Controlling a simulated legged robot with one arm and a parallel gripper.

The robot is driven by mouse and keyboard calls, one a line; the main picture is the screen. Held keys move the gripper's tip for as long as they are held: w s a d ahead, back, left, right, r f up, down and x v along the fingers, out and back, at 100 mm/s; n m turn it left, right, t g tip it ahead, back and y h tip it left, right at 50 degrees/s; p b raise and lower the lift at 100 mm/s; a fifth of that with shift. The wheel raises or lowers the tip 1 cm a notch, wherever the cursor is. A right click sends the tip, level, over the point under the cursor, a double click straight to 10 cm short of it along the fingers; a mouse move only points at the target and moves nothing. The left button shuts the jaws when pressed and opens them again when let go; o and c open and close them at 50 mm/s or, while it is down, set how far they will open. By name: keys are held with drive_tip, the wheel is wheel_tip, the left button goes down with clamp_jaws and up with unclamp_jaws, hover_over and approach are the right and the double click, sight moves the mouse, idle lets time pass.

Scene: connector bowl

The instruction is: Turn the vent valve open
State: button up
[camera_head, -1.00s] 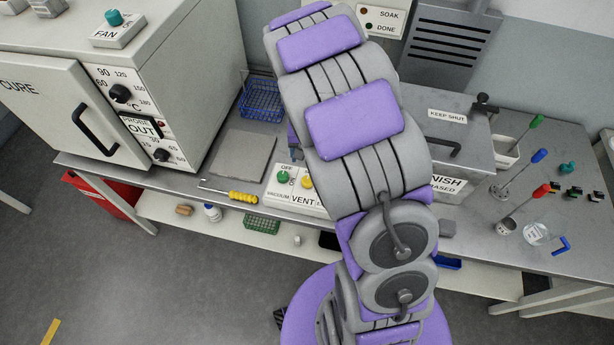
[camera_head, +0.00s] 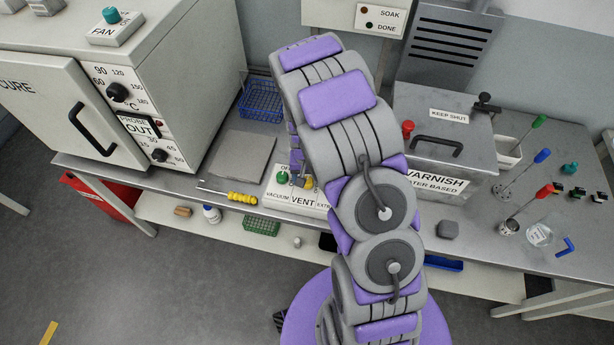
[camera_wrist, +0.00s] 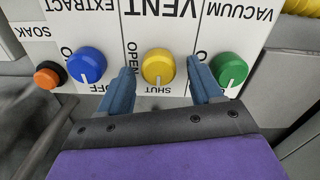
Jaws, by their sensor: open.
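The vent valve is a yellow knob (camera_wrist: 158,68) on a white panel, under the word VENT, shown upside down in the wrist view. Its white mark points toward the SHUT label; OPEN is printed to its side. My gripper (camera_wrist: 160,66) is open, with one blue finger on each side of the yellow knob and gaps visible between. A green VACUUM knob (camera_wrist: 229,68) is just beyond the right finger. A blue EXTRACT knob (camera_wrist: 87,65) is left of the left finger. In the head view, my gripper is at the panel (camera_head: 278,194), largely hidden by my arm.
An orange SOAK button (camera_wrist: 49,75) is at the wrist view's left. A yellow-handled screwdriver (camera_head: 242,198) lies left of the panel. A grey plate (camera_head: 241,158) and blue basket (camera_head: 262,101) lie behind. The varnish box (camera_head: 440,135) stands right of my arm.

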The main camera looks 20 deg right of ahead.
drive_tip(key=c, duration=1.1)
drive_tip(key=shift+o, duration=0.2)
drive_tip(key=shift+m+p, duration=0.3)
drive_tip(key=m+p, duration=0.3)
drive_tip(key=shift+r+m, duration=0.2)
drive_tip(key=shift+m, duration=0.1)
drive_tip(key=m+p, duration=0.3)
drive_tip(key=m, duration=0.1)
drive_tip(key=shift+s+d+m, duration=0.1)
drive_tip(key=shift+d+m, duration=0.05)
drive_tip(key=shift+m, duration=0.15)
drive_tip(key=m+p, duration=0.5)
drive_tip(key=shift+s, duration=0.1)
drive_tip(key=m+p, duration=0.3)
drive_tip(key=m, duration=0.1)
drive_tip(key=shift+f+p, duration=0.1)
drive_tip(key=shift+p, duration=0.2)
